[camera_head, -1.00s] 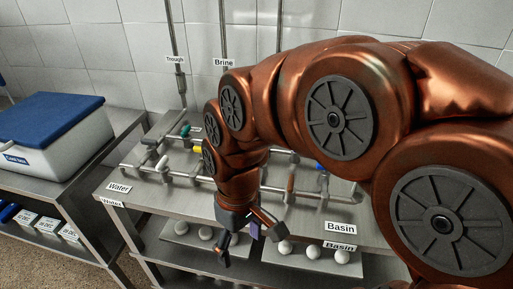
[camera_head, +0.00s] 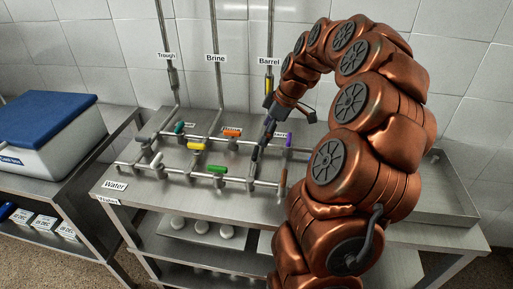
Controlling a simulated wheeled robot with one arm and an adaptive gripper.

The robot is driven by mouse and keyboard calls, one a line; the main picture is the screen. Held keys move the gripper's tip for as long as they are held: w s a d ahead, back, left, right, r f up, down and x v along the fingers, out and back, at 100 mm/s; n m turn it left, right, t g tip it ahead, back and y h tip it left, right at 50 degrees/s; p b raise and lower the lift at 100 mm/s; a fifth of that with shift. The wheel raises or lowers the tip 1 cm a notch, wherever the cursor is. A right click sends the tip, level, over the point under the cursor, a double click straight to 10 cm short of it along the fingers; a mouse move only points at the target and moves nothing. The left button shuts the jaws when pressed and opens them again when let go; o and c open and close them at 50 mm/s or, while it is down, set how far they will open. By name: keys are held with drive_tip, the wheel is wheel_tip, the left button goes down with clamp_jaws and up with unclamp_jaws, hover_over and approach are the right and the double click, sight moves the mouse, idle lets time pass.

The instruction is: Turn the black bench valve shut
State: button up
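A steel pipe manifold with coloured valve handles lies on the bench (camera_head: 130,195). A small dark handle (camera_head: 254,154), which looks like the black bench valve, stands near the middle right of the pipes. My gripper (camera_head: 289,119) is above the back right of the pipes, with its fingers spread and pointing down. One finger is close to the dark shapes above this handle; I cannot tell whether they touch. No object shows between the fingers.
Teal (camera_head: 179,127), orange (camera_head: 232,133), purple (camera_head: 289,140), yellow (camera_head: 196,147), green (camera_head: 217,170) and white (camera_head: 156,159) handles crowd the pipes. Vertical pipes rise behind, labelled Trough, Brine and Barrel. A blue-lidded cool box (camera_head: 48,118) stands left.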

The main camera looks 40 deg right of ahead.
sight(256, 151)
drive_tip(key=shift+p+x, duration=1.25)
drive_tip(key=shift+x, duration=2.55)
drive_tip(key=shift+d, duration=0.1)
drive_tip(key=shift+f, duration=0.1)
drive_tip(key=c, duration=1.1)
drive_tip(key=shift+c, duration=0.2)
